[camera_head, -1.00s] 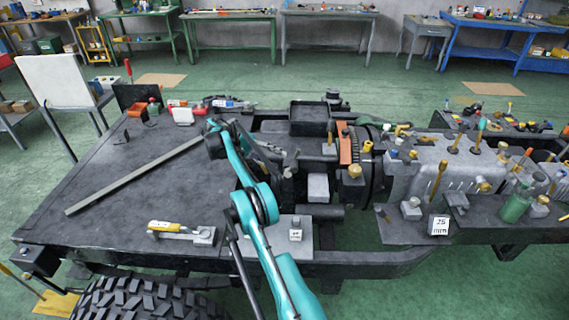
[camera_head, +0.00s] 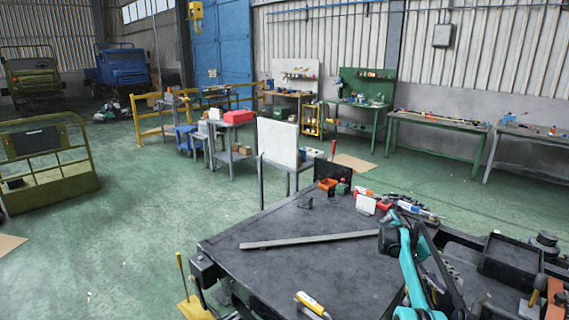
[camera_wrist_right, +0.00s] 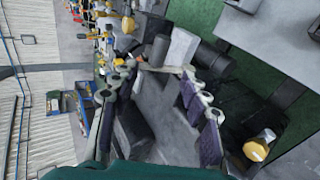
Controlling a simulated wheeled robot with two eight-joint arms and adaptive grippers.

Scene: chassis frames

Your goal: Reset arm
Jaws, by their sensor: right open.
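My teal right arm (camera_head: 408,270) rises from the bottom right of the head view and bends at a dark joint over the dark chassis deck (camera_head: 300,265). Its gripper cannot be made out clearly there. In the right wrist view my right gripper (camera_wrist_right: 160,70) is open, with its two fingers spread apart and nothing held between them. A grey block surface and a dark cylinder (camera_wrist_right: 157,50) show beyond the fingers. Whether the fingers touch anything cannot be told. My left arm and gripper are not in view.
A long grey bar (camera_head: 310,240) lies on the deck, with a yellow-handled tool (camera_head: 312,303) in front. A white panel (camera_head: 278,142) stands behind. Workbenches (camera_head: 437,127) line the back wall. The green floor at left (camera_head: 140,210) is mostly clear.

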